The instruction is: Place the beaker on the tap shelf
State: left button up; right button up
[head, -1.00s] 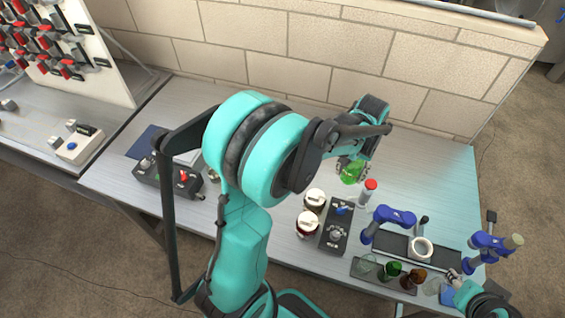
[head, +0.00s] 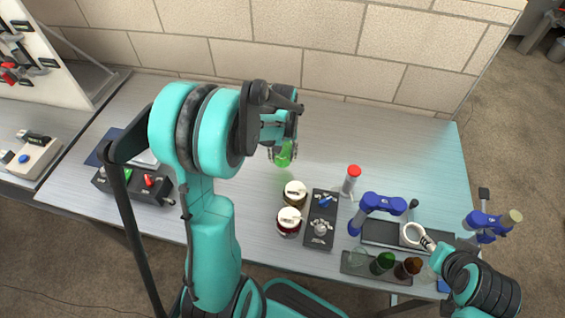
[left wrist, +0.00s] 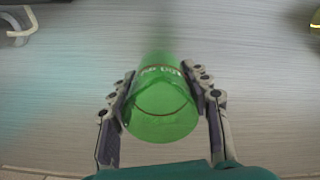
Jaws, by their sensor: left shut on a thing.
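The beaker (head: 283,154) is green and see-through, and hangs over the back middle of the workbench. My left gripper (head: 284,140) is shut on it. In the left wrist view the beaker (left wrist: 160,100) sits between the two fingers of the left gripper (left wrist: 163,92), with the bench surface behind it. My right gripper (head: 424,238) is at a white ring (head: 412,233) at the right of the bench; whether it is shut on the ring is too small to tell. I cannot tell which part is the tap shelf.
Two white-lidded jars (head: 290,220), a dark control box (head: 321,219) and a red-capped bottle (head: 352,180) stand right of my left arm. A dark rack (head: 352,266) with glass vessels is at the front. Blue fixtures (head: 381,203) stand at right. The back bench is clear.

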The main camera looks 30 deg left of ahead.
aim_at(283, 162)
pick_arm(q)
jog(key=shift+f+b, duration=0.65)
jog(key=shift+f, duration=1.15)
pick_arm(e)
jog(key=shift+f, duration=0.8)
pick_arm(q)
jog(key=shift+f, duration=0.2)
pick_arm(e)
jog(key=shift+f, duration=0.15)
pick_arm(q)
jog(key=o, duration=1.1)
jog(key=shift+o, duration=0.2)
jog(key=shift+r, duration=0.1)
